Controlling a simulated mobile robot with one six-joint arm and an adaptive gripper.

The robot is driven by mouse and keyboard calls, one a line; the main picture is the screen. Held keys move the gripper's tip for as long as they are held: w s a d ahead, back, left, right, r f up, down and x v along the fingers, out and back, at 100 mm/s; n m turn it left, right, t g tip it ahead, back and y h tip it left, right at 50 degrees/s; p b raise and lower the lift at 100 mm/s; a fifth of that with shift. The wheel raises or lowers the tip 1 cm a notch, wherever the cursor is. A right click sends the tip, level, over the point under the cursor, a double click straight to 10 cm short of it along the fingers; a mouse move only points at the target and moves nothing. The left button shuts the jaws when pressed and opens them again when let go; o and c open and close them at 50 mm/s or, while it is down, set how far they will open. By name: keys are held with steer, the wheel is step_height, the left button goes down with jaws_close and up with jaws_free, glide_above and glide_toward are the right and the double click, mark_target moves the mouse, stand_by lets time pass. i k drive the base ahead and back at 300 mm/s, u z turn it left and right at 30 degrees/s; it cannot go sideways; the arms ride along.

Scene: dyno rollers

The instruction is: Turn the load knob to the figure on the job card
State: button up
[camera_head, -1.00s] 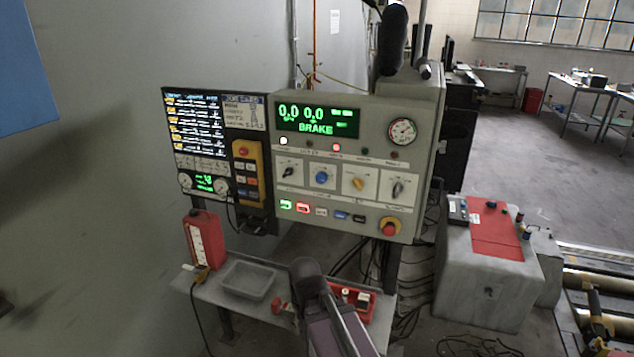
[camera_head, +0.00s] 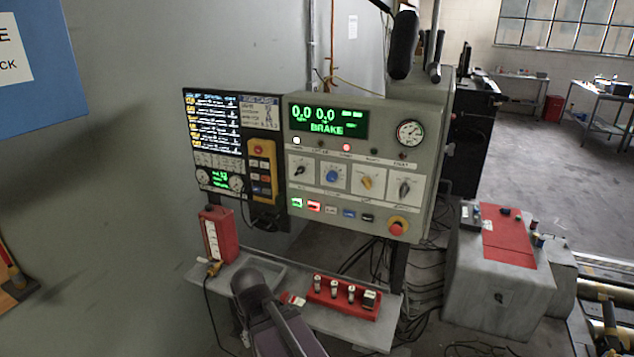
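The control panel (camera_head: 380,110) stands upright in the middle of the view. Below its green display (camera_head: 328,120) is a row of knobs: a black knob (camera_head: 300,170), a blue knob (camera_head: 333,176), a yellow knob (camera_head: 367,182) and a grey knob (camera_head: 404,188). Their labels and scale figures are too small to read, so I cannot tell which is the load knob. The job card (camera_head: 258,110) appears to be the pale sheet beside the dark screen (camera_head: 213,125); its figure is unreadable.
A red emergency button (camera_head: 397,226) sits at the panel's lower right. A grey and red box (camera_head: 500,285) stands right. Cables lie between.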

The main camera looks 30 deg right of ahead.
mark_target(332, 176)
steer(key=u, duration=0.25)
steer(key=k, duration=1)
steer(key=z, duration=0.8)
steer(key=i, duration=1)
steer(key=z, duration=0.05)
